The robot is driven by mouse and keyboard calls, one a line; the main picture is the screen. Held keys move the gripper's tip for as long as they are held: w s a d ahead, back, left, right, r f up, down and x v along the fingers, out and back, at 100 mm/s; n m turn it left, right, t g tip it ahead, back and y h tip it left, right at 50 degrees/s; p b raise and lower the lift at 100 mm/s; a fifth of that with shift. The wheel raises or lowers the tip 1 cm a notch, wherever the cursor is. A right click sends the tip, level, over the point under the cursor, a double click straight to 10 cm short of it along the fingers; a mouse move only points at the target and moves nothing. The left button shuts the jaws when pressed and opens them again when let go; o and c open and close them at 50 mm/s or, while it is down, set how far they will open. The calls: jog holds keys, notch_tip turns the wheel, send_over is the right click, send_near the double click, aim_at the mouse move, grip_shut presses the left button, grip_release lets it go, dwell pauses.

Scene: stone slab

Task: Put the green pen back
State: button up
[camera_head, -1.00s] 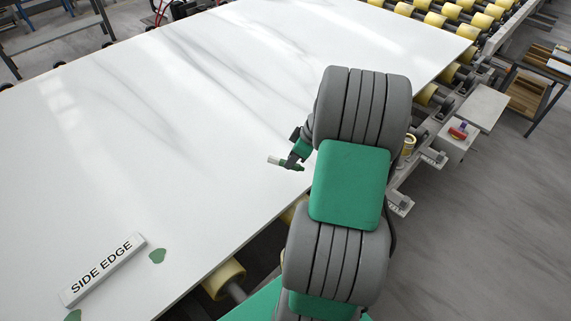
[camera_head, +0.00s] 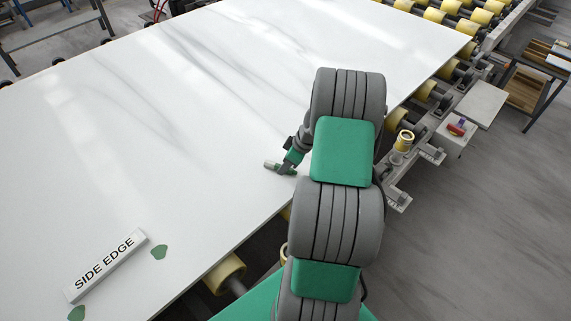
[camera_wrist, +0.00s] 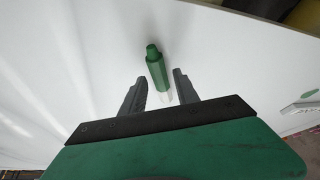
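The green pen (camera_wrist: 157,68) shows in the wrist view against the white slab, with a white section (camera_wrist: 165,97) at the end nearest my gripper. My gripper (camera_wrist: 160,85) has its two dark fingers apart, one on each side of the pen, with a visible gap on both sides. In the head view the pen (camera_head: 272,165) is at the fingers of my gripper (camera_head: 288,168), close over or on the slab near its front edge. I cannot tell whether it touches the slab. My arm hides part of the slab behind it.
The white slab (camera_head: 150,120) lies on yellow rollers (camera_head: 225,273). A "SIDE EDGE" block (camera_head: 107,265) and green patches (camera_head: 159,252) are at lower left. A small yellow-rimmed container (camera_head: 404,140) stands right of my arm, near a grey box (camera_head: 453,135). The slab's middle is clear.

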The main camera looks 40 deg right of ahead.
jog(key=shift+o, duration=0.3)
jog(key=b+v, duration=0.2)
jog(key=v, duration=1)
jog(key=a+r+m+h, duration=0.1)
jog(key=a+r, duration=0.3)
jog(key=a, duration=0.4)
jog(key=a+r+m, duration=0.1)
jog(key=a+r, duration=0.3)
jog(key=a, duration=0.3)
jog(key=s+a+r+m, duration=0.1)
jog(key=s+a+m, duration=0.1)
jog(key=s+a, duration=0.2)
jog(key=s+a+r+m+h, duration=0.1)
jog(key=s+a, duration=0.3)
jog(key=a, duration=0.5)
jog(key=shift+s+a+r+m, duration=0.15)
jog(key=shift+s+r+m, duration=0.3)
jog(key=shift+r, duration=0.2)
